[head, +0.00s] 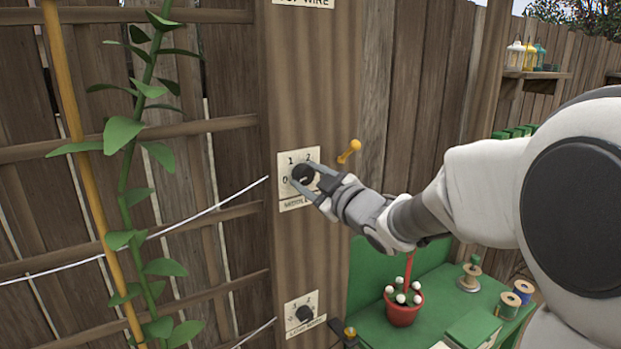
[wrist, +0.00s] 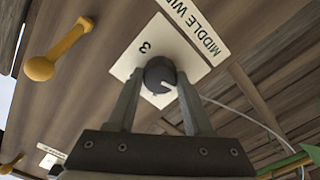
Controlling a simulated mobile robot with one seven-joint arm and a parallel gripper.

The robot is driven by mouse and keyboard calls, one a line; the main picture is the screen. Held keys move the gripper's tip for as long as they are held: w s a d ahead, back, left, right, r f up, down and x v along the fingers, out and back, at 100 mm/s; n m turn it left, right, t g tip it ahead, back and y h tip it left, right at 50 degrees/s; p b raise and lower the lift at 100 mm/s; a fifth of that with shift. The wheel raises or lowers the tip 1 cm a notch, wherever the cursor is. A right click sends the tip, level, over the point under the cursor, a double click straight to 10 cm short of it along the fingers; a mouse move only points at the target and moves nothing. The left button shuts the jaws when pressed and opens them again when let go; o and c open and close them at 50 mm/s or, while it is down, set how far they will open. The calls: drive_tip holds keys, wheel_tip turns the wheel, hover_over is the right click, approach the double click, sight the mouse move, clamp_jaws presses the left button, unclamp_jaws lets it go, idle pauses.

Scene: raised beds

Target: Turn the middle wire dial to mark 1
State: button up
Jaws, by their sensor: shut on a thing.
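The middle wire dial (head: 303,174) is a round black knob on a cream plate on the wooden post. In the head view, marks 1 and 2 show above it and 0 at its left. My gripper (head: 309,181) is shut on the knob. In the wrist view, the fingers (wrist: 158,78) press on either side of the dial (wrist: 158,70). Its white pointer line (wrist: 167,85) points down and right there, away from the visible 3. The mark nearest the pointer is hidden or unclear in that view.
A yellow peg (head: 349,151) sticks out of the post, close to my gripper. The lower wire dial (head: 304,313) sits below. A taut wire (head: 165,228) runs left past a climbing plant (head: 124,133). A green bench with a red pot (head: 403,311) and spools stands at the lower right.

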clamp_jaws()
drive_tip(key=shift+m, duration=0.3)
drive_tip(key=m+p, duration=0.1)
drive_tip(key=m, duration=0.5)
drive_tip(key=shift+r+p, duration=0.1)
drive_tip(key=shift+p, duration=0.3)
drive_tip(key=m+p, duration=0.1)
drive_tip(key=m, duration=0.3)
drive_tip(key=shift+d+m+p, duration=0.1)
drive_tip(key=shift+m+p, duration=0.2)
drive_tip(key=shift+p, duration=0.05)
drive_tip(key=shift+m+p, duration=0.5)
drive_tip(key=shift+m, duration=0.7)
